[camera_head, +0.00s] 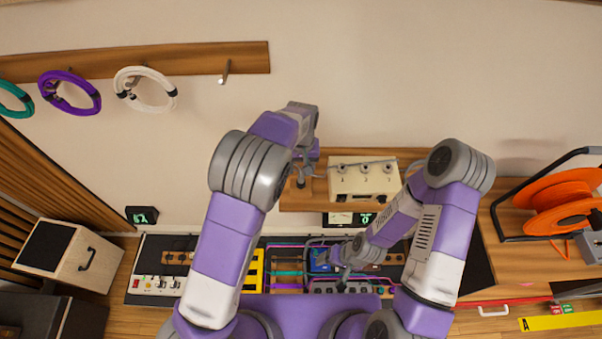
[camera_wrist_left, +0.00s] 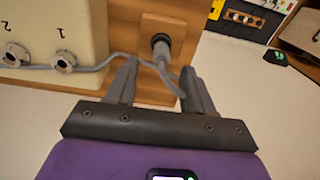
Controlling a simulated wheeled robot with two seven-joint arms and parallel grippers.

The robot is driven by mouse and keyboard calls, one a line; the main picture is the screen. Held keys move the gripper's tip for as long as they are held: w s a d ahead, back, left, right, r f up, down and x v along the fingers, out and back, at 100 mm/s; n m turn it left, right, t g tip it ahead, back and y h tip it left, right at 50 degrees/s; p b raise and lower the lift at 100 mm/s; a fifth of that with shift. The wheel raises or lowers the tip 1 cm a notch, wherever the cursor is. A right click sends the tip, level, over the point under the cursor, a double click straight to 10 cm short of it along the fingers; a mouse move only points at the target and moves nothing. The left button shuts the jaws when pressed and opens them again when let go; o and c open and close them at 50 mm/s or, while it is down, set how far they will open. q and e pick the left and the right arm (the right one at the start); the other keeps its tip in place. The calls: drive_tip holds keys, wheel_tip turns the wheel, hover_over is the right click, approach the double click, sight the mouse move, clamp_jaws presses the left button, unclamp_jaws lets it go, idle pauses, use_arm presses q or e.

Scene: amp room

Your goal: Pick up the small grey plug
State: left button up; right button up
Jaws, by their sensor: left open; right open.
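The small grey plug (camera_wrist_left: 160,47) sits upright in a small wooden block at the right end of the shelf in the left wrist view, its dark end at the block and a grey cable running from it. My left gripper (camera_wrist_left: 159,72) is open, with its fingers on either side of the plug and cable; I cannot tell whether they touch. In the head view my left gripper (camera_head: 305,168) is at the shelf's left end, partly covering the plug. My right gripper (camera_head: 340,256) is open, low over the workbench near a blue box (camera_head: 320,260).
A cream box (camera_head: 363,181) with numbered sockets stands on the shelf right beside my left gripper, and the grey cable runs along it. Coiled cables (camera_head: 147,89) hang on a wall rail. An orange cable reel (camera_head: 560,205) stands at the right.

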sight(301, 173)
use_arm(q)
wheel_tip(301, 173, down, 5)
drive_tip(key=shift+s+r+p, duration=0.1)
drive_tip(key=shift+s+p, duration=0.05)
drive_tip(key=shift+p, duration=0.3)
clamp_jaws()
